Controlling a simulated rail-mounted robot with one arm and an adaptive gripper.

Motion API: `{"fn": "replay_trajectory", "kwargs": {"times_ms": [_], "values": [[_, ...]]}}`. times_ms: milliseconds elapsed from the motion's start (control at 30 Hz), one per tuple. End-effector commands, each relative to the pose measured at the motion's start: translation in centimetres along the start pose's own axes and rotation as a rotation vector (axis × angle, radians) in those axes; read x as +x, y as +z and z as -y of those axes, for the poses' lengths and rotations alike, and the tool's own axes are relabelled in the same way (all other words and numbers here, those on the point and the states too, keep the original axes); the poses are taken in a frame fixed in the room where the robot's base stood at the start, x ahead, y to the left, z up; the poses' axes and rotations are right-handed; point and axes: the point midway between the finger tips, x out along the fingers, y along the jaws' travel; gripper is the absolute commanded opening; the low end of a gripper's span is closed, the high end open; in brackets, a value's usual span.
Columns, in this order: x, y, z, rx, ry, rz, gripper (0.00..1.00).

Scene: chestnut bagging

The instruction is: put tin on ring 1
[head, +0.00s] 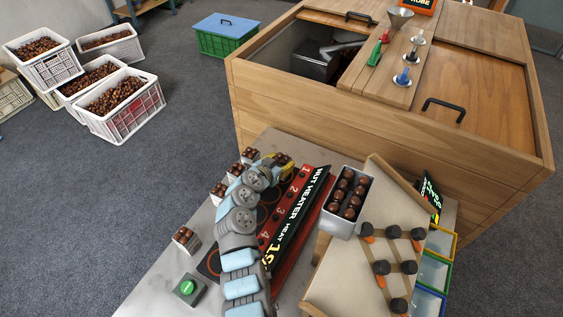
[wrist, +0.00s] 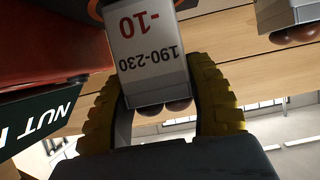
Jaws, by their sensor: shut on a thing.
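My gripper (head: 270,161) is at the far end of the heater plate, near the panel mark 1. Its yellow fingers (wrist: 158,90) are shut on a small tin of chestnuts. The tin shows in the wrist view (wrist: 152,55), upside down, with a white label reading -10 and 190-230. In the head view mostly its chestnuts show. An orange ring edge (wrist: 95,9) shows beside the tin's base. I cannot tell whether the tin touches ring 1. The nut heater's red panel (head: 262,245) carries marks 1 to 4. My arm hides much of the plate.
Other small tins stand left of the plate, one near the front (head: 186,239). A green button box (head: 188,288) is at the front. A larger chestnut container (head: 338,226) and a wooden sloped board (head: 340,280) stand right of the panel. A wooden cabinet (head: 390,125) stands behind.

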Motion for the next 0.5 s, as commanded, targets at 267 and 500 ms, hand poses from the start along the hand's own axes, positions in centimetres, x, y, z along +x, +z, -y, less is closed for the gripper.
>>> {"fn": "replay_trajectory", "kwargs": {"times_ms": [267, 500], "values": [[0.11, 0.19, -0.02, 0.000, 0.000, 0.000, 0.79], [0.11, 0.20, -0.04, 0.000, 0.001, 0.000, 0.79]]}}
